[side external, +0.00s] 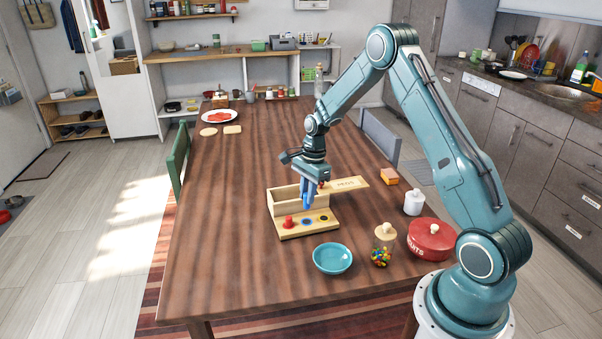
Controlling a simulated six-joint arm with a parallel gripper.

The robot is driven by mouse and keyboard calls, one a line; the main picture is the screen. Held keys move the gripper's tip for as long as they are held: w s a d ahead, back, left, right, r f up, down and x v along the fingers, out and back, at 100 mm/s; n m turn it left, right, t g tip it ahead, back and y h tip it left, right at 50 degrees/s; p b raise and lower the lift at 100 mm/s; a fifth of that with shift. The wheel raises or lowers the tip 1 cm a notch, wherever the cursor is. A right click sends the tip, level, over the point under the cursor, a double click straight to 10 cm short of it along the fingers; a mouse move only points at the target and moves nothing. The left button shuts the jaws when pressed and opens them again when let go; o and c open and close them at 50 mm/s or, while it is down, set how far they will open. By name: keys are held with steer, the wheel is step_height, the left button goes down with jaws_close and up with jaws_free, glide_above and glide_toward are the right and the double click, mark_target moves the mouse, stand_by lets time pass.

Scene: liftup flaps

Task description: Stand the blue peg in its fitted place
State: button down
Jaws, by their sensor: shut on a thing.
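A light wooden peg box (285,203) stands on the table, with a low ledge (290,233) along its front. A red peg (289,222) stands at the left of the ledge. To its right are a blue-ringed place (307,220) and another round place (323,218). My gripper (309,193) points down over the box and is shut on the blue peg (308,202). The peg hangs upright, just above and behind the blue-ringed place. Whether its lower end touches anything is too small to tell.
A wooden lid (347,184) marked PEGS reaches out to the right of the box. A teal bowl (332,258), a candy jar (382,247), a white jar (413,203), a red tin (431,240) and an orange block (388,176) stand nearby. The table's left side is clear.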

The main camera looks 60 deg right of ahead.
steer(key=shift+f, duration=3.5)
steer(key=shift+f, duration=0.1)
steer(key=c, duration=1.3)
jaws_free()
steer(key=r, duration=0.4)
steer(key=d+r, duration=0.1)
steer(key=r, duration=0.7)
steer(key=shift+s+d, duration=0.25)
steer(key=shift+d, duration=0.1)
steer(key=shift+r, duration=0.1)
